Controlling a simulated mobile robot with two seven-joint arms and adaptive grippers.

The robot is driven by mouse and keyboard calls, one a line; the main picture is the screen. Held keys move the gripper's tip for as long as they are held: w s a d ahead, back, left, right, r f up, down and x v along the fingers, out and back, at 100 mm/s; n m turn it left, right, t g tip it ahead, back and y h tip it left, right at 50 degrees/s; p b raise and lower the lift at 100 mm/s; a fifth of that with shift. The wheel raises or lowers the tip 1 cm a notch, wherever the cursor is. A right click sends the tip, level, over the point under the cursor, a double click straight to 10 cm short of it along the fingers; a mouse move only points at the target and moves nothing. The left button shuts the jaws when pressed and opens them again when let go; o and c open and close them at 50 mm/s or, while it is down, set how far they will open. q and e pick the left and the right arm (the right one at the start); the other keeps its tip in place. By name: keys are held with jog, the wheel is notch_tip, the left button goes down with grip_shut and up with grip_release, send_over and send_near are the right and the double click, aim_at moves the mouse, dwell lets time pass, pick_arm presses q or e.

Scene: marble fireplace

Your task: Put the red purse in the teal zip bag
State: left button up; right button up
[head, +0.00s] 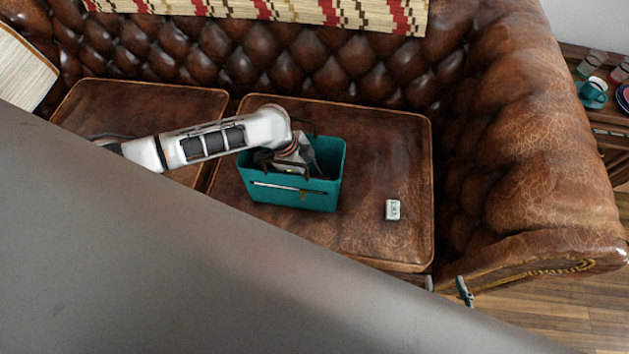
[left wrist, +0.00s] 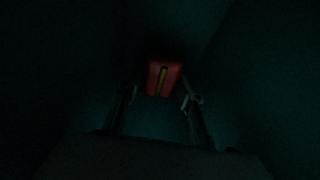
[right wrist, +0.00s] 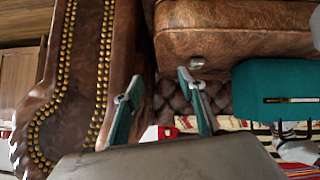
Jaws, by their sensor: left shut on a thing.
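The teal zip bag (head: 296,196) stands upright on the sofa's seat cushion with its top open; its side also shows in the right wrist view (right wrist: 255,92). My left gripper (left wrist: 158,98) is inside the bag. The dark left wrist view shows the red purse (left wrist: 165,78) between its fingers, shut on it. The purse and left fingertips are hidden by the bag in the head view. My right gripper (head: 448,288) is beyond the cushion's front edge, right of the bag. Its fingers are apart and empty in the right wrist view (right wrist: 160,90).
A small white box (head: 392,209) lies on the brown leather cushion (head: 375,150) right of the bag. The tufted backrest rises behind, and the sofa arm (head: 520,140) stands at the right. A side table at the far right holds a teal cup (head: 593,92). My own grey body covers the lower left.

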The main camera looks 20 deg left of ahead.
pick_arm(q)
jog(key=shift+s+f, duration=0.1)
jog(key=shift+f, duration=0.8)
jog(key=shift+r, duration=0.1)
jog(key=o, duration=0.9)
jog(key=shift+c, duration=0.2)
pick_arm(e)
jog(key=shift+w+r, duration=0.2)
jog(key=shift+w, duration=0.15)
pick_arm(q)
jog(key=shift+r, duration=0.15)
jog(key=p+v, duration=0.3)
jog(key=v, duration=0.8)
jog(key=shift+r, duration=0.35)
pick_arm(e)
jog(key=shift+s+a+r, duration=0.1)
jog(key=shift+a+r, duration=0.05)
jog(key=shift+r, duration=0.35)
jog(key=shift+s+a+r, duration=0.1)
jog(key=shift+a+r, duration=0.05)
jog(key=shift+r, duration=0.3)
